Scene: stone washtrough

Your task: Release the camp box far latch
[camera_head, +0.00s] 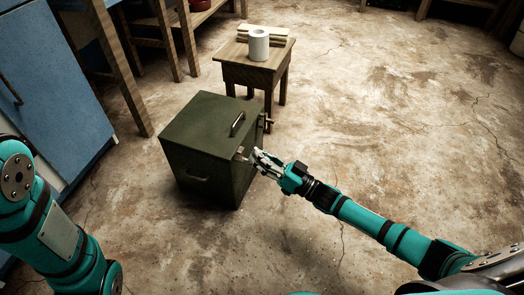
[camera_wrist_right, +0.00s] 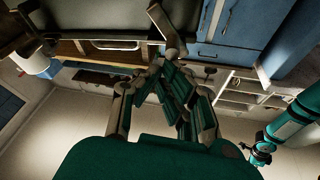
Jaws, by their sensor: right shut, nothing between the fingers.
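The dark green camp box (camera_head: 208,145) stands closed on the floor, with a handle on its lid. On its right side, the far latch (camera_head: 268,122) sticks out near the back corner, and the near latch (camera_head: 242,154) is near the front corner. My right gripper (camera_head: 258,160) is shut and empty, right beside the near latch and away from the far one. The right wrist view shows its fingers (camera_wrist_right: 165,75) close below a pale metal piece (camera_wrist_right: 166,30). My left arm enters at left. What looks like its gripper (camera_wrist_right: 257,152) is small in the right wrist view.
A small wooden stool (camera_head: 255,72) stands behind the box, with a white roll (camera_head: 258,45) on it. A blue cabinet (camera_head: 50,90) and wooden table legs are at left. The floor (camera_head: 400,110) to the right is clear.

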